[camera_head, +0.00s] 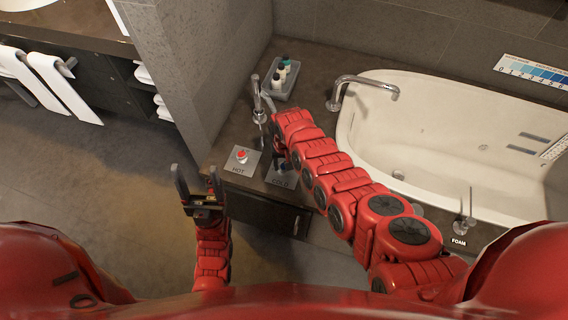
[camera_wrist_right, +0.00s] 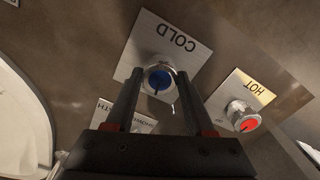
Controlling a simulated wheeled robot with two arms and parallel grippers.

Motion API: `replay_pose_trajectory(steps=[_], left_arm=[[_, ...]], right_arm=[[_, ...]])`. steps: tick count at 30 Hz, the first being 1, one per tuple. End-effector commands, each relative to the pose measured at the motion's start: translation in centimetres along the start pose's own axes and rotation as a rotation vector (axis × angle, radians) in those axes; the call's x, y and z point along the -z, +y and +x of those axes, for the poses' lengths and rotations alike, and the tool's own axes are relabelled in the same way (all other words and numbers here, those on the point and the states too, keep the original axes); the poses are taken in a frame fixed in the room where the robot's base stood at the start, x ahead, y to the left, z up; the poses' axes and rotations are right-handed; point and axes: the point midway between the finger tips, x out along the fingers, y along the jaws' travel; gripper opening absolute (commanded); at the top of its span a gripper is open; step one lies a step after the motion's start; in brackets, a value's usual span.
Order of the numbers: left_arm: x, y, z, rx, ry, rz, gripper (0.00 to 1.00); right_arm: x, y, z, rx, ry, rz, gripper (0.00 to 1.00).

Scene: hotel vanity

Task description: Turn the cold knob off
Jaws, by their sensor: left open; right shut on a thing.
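The cold knob (camera_wrist_right: 158,80) is a silver knob with a blue cap on a square plate marked COLD (camera_wrist_right: 182,48). In the right wrist view it sits between the fingertips of my right gripper (camera_wrist_right: 155,84), which is shut on it. In the head view my right arm mostly covers this knob, and the COLD plate (camera_head: 281,181) shows beside the arm. The hot knob (camera_head: 241,155), with a red cap, stands to the left; it also shows in the right wrist view (camera_wrist_right: 243,117). My left gripper (camera_head: 195,180) is open and empty, left of the counter.
A bathtub (camera_head: 440,120) with a curved spout (camera_head: 365,84) lies to the right. A hand shower (camera_head: 257,98) and a tray of small bottles (camera_head: 283,76) stand behind the knobs. A knob marked FOAM (camera_head: 464,218) is at the lower right. Open floor (camera_head: 110,200) lies left.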

Motion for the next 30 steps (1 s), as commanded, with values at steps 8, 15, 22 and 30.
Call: replay_pose_trajectory(steps=[8,15,22,30], left_arm=[[-0.10,0.03,-0.55,0.000,0.000,0.000,0.70],[-0.12,0.04,-0.71,0.000,0.000,0.000,0.70],[-0.13,0.03,-0.72,0.000,0.000,0.000,0.70],[-0.13,0.03,-0.72,0.000,0.000,0.000,0.70]], right_arm=[[0.06,0.07,0.09,-0.001,0.001,0.153,0.00],[0.11,0.01,-0.04,0.001,0.002,0.212,0.00],[0.11,0.01,-0.09,0.001,0.002,0.225,0.00],[0.11,0.02,-0.08,0.001,0.002,0.224,0.59]])
